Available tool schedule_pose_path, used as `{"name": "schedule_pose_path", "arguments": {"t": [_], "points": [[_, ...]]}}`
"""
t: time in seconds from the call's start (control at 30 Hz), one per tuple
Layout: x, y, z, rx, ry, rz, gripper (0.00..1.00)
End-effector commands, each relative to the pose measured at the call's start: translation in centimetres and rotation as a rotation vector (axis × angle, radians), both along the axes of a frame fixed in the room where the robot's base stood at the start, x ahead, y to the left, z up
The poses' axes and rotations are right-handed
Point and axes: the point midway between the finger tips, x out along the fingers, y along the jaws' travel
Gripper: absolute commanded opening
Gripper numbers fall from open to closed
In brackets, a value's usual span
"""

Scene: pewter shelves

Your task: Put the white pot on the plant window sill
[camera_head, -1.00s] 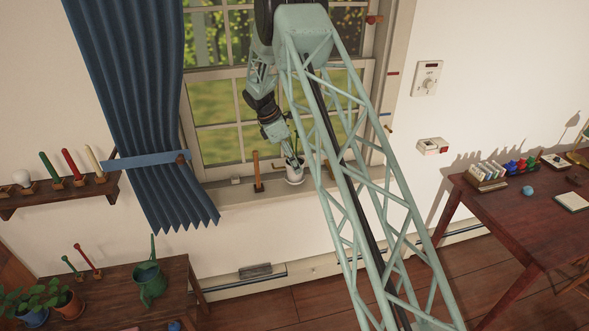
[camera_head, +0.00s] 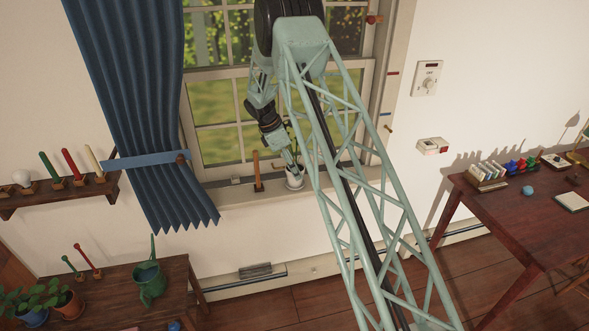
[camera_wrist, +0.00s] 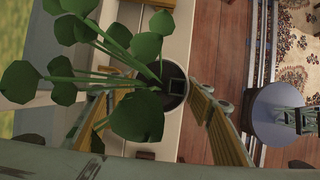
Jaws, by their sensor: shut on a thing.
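The white pot (camera_head: 295,182) is at the window sill (camera_head: 236,194), right of an upright wooden peg. Its round rim and dark soil (camera_wrist: 177,84) show in the wrist view, with a green leafy plant (camera_wrist: 137,115) leaning left out of it. My gripper (camera_head: 293,167) reaches down to the pot from the upper left. In the wrist view my gripper (camera_wrist: 162,92) has a finger on each side of the pot and is shut on it. The pot looks upright. Whether its base touches the sill I cannot tell.
The wooden peg (camera_head: 257,172) stands close left of the pot on the sill. The window glass (camera_head: 219,147) is close behind. A blue curtain (camera_head: 135,110) hangs at the left. A dark red table (camera_head: 520,207) stands at the right. The sill's front edge is close to the pot.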

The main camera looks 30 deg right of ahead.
Motion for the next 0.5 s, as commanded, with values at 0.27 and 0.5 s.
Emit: {"name": "schedule_pose_path", "arguments": {"t": [0.27, 0.5], "points": [[-0.01, 0.00, -0.05, 0.000, 0.000, 0.000, 0.61], [-0.01, 0.00, -0.01, 0.000, 0.000, 0.000, 0.61]]}}
